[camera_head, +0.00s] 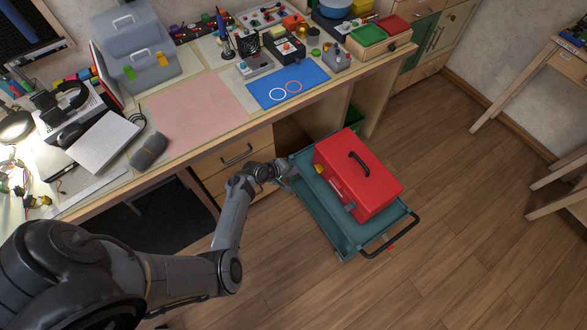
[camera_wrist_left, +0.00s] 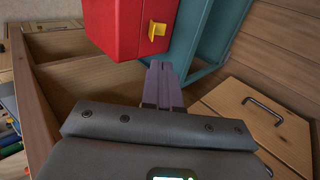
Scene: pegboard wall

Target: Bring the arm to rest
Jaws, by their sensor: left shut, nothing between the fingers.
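My left arm reaches in from the lower left in the head view. Its gripper (camera_head: 287,170) is near the left edge of a teal cart, below the front of the workbench. In the left wrist view the left gripper's fingers (camera_wrist_left: 160,80) are shut with nothing between them. They point toward a red toolbox (camera_wrist_left: 115,28) with a yellow latch (camera_wrist_left: 157,30). Whether the fingertips touch the cart I cannot tell. My right gripper is not in view.
The red toolbox (camera_head: 345,180) sits on the teal cart (camera_head: 335,226), which has a black handle (camera_head: 391,236). The workbench (camera_head: 220,133) with drawers (camera_head: 237,157) stands close beside the arm. A blue mat (camera_head: 265,98) and a pink mat (camera_head: 190,108) lie on it.

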